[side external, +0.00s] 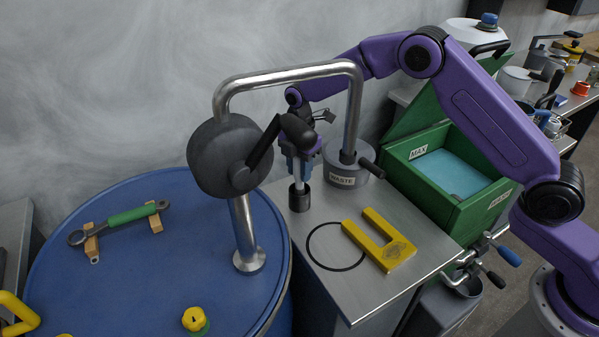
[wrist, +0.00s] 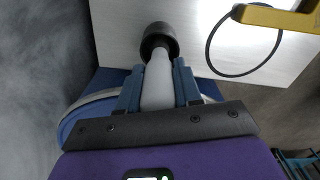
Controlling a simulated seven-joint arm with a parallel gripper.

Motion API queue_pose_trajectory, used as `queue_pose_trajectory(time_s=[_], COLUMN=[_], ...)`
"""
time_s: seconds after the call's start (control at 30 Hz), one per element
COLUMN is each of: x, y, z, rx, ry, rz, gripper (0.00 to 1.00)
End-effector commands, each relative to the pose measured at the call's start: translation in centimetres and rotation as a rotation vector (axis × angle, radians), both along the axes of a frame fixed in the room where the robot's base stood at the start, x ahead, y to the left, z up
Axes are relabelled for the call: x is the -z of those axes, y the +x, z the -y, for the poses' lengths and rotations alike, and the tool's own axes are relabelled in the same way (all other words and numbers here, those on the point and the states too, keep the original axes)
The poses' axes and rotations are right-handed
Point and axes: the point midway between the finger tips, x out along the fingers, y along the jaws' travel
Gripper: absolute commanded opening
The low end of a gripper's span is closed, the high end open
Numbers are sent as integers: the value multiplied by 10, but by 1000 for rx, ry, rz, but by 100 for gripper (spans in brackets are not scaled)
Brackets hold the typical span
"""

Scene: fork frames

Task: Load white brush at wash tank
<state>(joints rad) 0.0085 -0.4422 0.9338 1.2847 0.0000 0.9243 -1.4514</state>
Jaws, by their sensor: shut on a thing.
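My gripper (side external: 299,165) is shut on the pale handle of a brush-like tool (side external: 297,190), held upright over the left part of the steel bench. Its dark round end (side external: 300,199) points down; whether it touches the bench I cannot tell. In the wrist view the whitish handle (wrist: 157,80) lies between the blue fingers (wrist: 158,88) and the dark end (wrist: 158,40) sticks out beyond them. The green wash tank (side external: 397,160), lid raised, stands at the bench's right and holds blue liquid (side external: 450,174); its front label reads MAX.
A yellow U-shaped block (side external: 392,257) and black ring (side external: 314,258) lie on the bench (side external: 345,300). A blue drum (side external: 150,260) stands left.

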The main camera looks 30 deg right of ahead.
Motion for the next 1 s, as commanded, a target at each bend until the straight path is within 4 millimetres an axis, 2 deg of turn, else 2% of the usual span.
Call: queue_pose_trajectory(time_s=[0.4, 0.63, 0.77, 1.0], x=[-71, -98, -112, -139], y=[1, -1, -7, -37], z=[-1, 6, 28, 92], rx=[0, 41, 182, 639], ry=[2, 1, 1, 2], rz=[4, 4, 3, 4], gripper=[4, 4, 4, 4])
